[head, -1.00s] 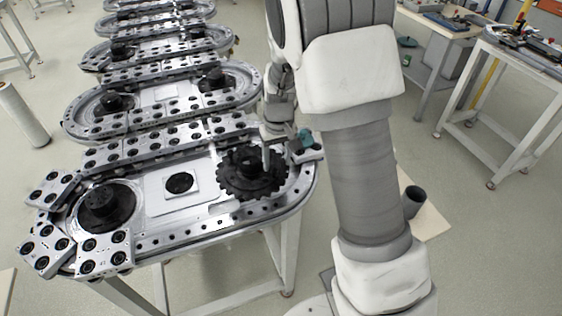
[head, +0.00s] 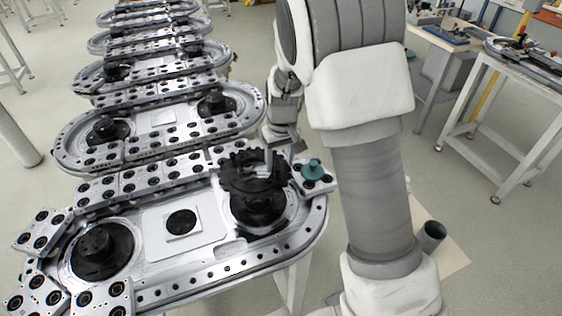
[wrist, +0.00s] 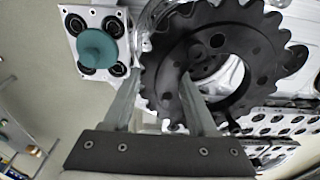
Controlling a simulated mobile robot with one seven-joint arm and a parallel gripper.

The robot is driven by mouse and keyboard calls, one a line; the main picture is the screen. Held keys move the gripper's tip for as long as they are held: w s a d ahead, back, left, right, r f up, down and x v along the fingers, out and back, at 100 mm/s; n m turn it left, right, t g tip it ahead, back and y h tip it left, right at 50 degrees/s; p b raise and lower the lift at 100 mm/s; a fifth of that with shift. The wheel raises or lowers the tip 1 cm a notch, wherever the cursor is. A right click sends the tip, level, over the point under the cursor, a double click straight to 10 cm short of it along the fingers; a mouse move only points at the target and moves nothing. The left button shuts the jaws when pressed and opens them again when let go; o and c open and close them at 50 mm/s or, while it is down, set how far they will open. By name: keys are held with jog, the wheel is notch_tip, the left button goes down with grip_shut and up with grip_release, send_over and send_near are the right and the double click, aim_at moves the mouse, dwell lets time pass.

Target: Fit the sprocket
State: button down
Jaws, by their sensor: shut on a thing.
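The sprocket (head: 238,182) is a black toothed ring. In the head view it is above the right-hand black hub (head: 258,214) of the nearest oval track, with the hub's side showing below it. My gripper (head: 292,152) is shut on the ring's right-hand rim. In the wrist view my gripper (wrist: 158,88) has one finger outside the toothed edge of the sprocket (wrist: 163,62) and the other in its centre opening. The hub's top (wrist: 212,45) shows through the opening, off-centre. The ring looks raised clear of the track.
A teal knob (head: 313,168) stands on a bolted plate at the track's right end, close to my gripper. A left-hand hub (head: 98,246) sits bare in the track. More tracks lie behind. A side table (head: 525,62) stands right.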

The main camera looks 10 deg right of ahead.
dwell(0.5)
jog(key=shift+f+b, duration=2.3)
jog(key=shift+f, duration=0.5)
jog(key=shift+f+b, duration=0.3)
jog(key=shift+b, duration=0.05)
jog(key=shift+s+f+b, duration=0.2)
jog(key=shift+f+b, duration=0.05)
jog(key=shift+b, duration=0.05)
dwell(2.4)
jog(key=shift+a, duration=0.3)
dwell(1.4)
